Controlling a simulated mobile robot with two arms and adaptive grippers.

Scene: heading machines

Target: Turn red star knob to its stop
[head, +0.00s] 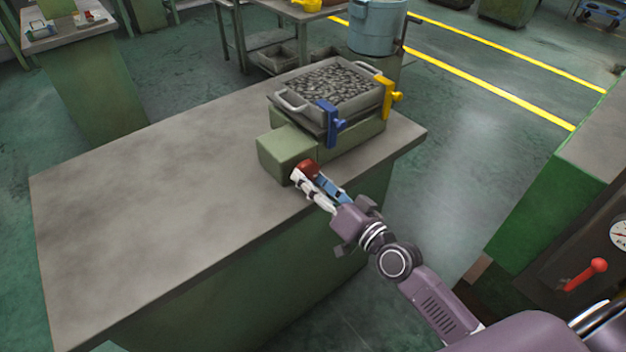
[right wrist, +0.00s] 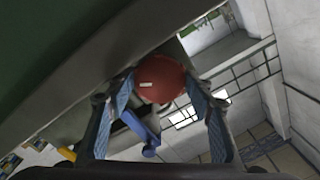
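The red star knob (head: 308,167) sticks out of the front of a green box-like machine part on the workbench. In the right wrist view the red knob (right wrist: 160,79) looks round, with a small white mark on its face. My right gripper (head: 308,178) is at the knob, with a finger on each side of it. In the right wrist view the blue-padded fingertips of my right gripper (right wrist: 160,84) appear to touch the knob's left and right edges. The knob's star outline is not clear. My left gripper is not in view.
The green machine (head: 285,153) carries a grey tray (head: 290,103) of small metal parts. A blue clamp handle (head: 329,122) and a yellow one (head: 391,97) stand at the tray. The bench top (head: 150,210) is clear to the left. A red lever (head: 587,274) is at right.

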